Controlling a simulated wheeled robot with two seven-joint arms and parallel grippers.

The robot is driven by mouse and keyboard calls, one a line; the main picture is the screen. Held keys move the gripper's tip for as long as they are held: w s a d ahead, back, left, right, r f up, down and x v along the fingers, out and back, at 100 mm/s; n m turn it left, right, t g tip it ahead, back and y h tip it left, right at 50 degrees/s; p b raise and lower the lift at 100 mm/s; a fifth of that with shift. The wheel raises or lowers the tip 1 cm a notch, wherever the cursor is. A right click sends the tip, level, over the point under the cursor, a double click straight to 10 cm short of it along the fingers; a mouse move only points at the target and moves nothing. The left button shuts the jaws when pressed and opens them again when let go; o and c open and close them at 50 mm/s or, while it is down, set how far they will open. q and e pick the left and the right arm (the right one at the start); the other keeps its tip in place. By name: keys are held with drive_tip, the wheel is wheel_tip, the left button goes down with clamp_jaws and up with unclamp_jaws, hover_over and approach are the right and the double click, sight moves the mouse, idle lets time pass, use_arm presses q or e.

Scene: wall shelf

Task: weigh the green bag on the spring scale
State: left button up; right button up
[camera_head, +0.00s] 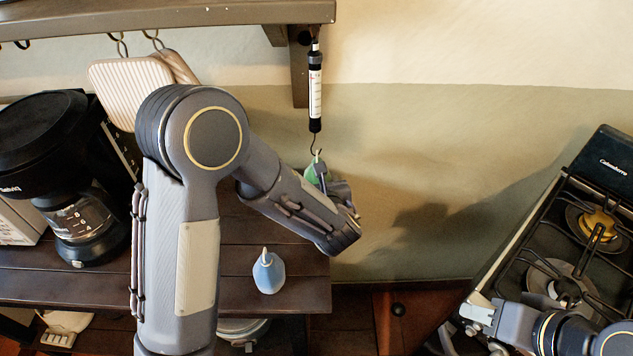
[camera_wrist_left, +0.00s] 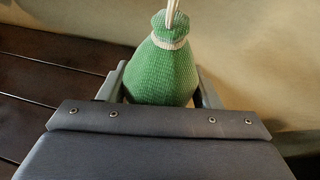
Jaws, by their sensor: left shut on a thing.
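The spring scale (camera_head: 315,95) hangs upright from the end of the wall shelf, with its hook at the bottom. The green bag (camera_head: 311,173) is just below the hook, mostly hidden by my left gripper (camera_head: 328,176). In the left wrist view the green bag (camera_wrist_left: 165,68) is upright between the fingers of my left gripper (camera_wrist_left: 162,88), which is shut on it. A pale loop rises from its tied neck. The loop is at the scale's hook; I cannot tell whether it is around it. My right gripper (camera_head: 478,318) is at the lower right, its fingers unclear.
A blue bag (camera_head: 268,272) stands on the dark wooden table (camera_head: 225,290). A coffee maker (camera_head: 60,160) is at the left. A gas stove (camera_head: 560,240) is at the right. The wall right of the scale is clear.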

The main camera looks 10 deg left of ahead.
idle(0.5)
use_arm(q)
drive_tip(key=shift+r, duration=0.5)
drive_tip(key=shift+r, duration=0.25)
idle(0.4)
drive_tip(key=shift+w+d, duration=0.1)
idle(0.4)
